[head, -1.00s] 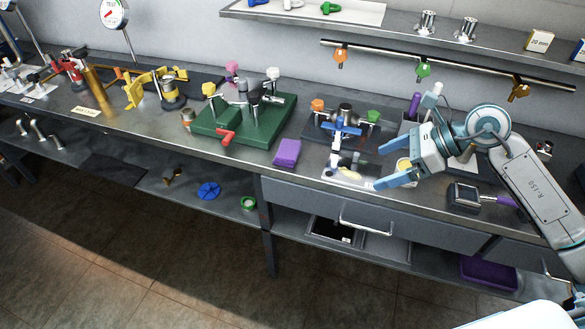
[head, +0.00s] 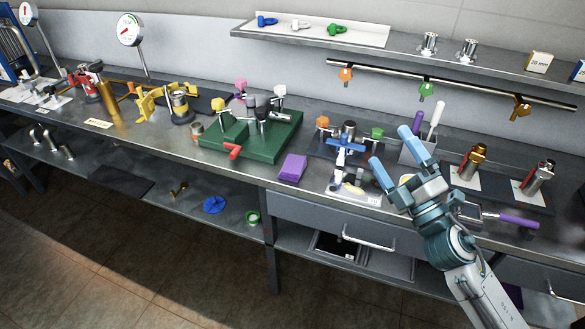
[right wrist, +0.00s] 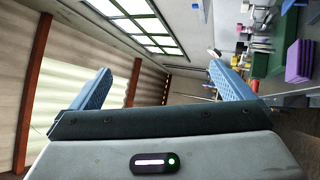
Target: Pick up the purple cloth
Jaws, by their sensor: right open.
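The purple cloth (head: 293,167) lies folded like a small block on the bench near its front edge, right of the green board. It also shows at the right edge of the right wrist view (right wrist: 300,60). My right gripper (head: 395,153) is open and empty, right of the cloth and apart from it, with its fingers pointing up and left in the head view. In the right wrist view my right gripper (right wrist: 160,85) has its two blue fingers wide apart with nothing between them. My left gripper is not in view.
Between cloth and gripper stands a blue-handled fixture (head: 346,150) on a white plate. The green board (head: 285,128) with valves is close on the cloth's left. A grey holder with tools (head: 415,150) stands behind my gripper. A shelf (head: 400,50) and hook rail hang above.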

